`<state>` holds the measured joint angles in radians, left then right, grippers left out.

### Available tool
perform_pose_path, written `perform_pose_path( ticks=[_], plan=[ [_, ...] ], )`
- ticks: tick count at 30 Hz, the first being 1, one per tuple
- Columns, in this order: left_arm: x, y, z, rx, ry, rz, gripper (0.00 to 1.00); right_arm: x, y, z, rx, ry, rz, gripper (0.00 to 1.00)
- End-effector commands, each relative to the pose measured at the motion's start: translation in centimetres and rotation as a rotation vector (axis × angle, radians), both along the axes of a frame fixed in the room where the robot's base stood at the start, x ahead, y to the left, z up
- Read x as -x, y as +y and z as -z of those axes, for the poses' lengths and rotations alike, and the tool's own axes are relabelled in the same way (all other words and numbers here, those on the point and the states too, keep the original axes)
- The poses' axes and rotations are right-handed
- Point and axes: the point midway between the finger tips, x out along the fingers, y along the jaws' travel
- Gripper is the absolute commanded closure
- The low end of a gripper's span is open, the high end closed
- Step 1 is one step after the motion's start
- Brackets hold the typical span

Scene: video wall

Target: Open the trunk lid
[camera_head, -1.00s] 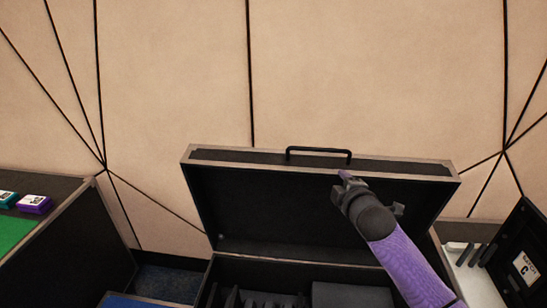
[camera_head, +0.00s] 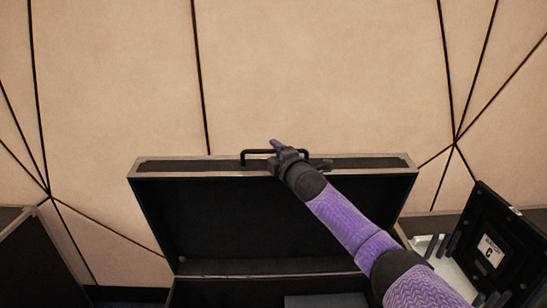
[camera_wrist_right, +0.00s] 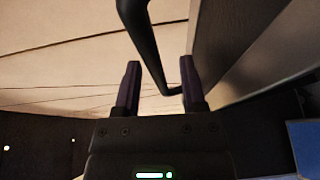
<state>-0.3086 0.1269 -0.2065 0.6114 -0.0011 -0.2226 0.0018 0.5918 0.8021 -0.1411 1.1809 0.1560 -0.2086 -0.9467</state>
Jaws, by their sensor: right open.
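The trunk lid (camera_head: 270,220) stands raised behind the trunk's dark body, its black inner side facing me. A black handle (camera_head: 258,153) sits on the lid's top edge. My right gripper (camera_head: 277,146) is at the handle, over the lid's top edge; the arm hides part of the lid. In the right wrist view, the open fingers (camera_wrist_right: 158,88) have the handle bar (camera_wrist_right: 143,40) running between them, with a gap to the left finger. Whether the right finger touches the bar is unclear. My left gripper is not in view.
A dark case (camera_head: 490,245) marked C stands open at the right, with a white tray (camera_head: 428,246) beside it. A dark cabinet (camera_head: 35,265) is at the left. A beige panelled wall (camera_head: 320,80) rises behind the trunk.

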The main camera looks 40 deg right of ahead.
Motion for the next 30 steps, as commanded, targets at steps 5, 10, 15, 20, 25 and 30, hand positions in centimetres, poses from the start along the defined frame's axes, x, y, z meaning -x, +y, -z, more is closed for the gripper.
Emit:
perform_pose_path(
  ticks=[5, 10, 15, 20, 25, 30],
  plan=[
    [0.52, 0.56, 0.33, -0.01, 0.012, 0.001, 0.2, -0.71, -0.3, -0.01, 0.001, 0.0, 0.002, 0.47],
    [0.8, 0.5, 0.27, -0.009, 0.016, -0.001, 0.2, -0.76, -0.32, -0.09, 0.001, -0.001, 0.002, 0.47],
    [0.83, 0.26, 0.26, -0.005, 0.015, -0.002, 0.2, -0.76, -0.3, -0.07, 0.001, 0.0, 0.002, 0.69],
    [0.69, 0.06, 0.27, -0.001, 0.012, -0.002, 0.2, -0.75, -0.29, -0.06, 0.001, 0.0, 0.002, 1.0],
    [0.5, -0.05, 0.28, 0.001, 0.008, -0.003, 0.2, -0.75, -0.28, -0.03, 0.001, 0.0, 0.001, 1.0],
    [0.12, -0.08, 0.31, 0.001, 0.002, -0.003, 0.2, -0.75, -0.28, -0.01, 0.001, 0.001, 0.001, 1.0]
  ],
)
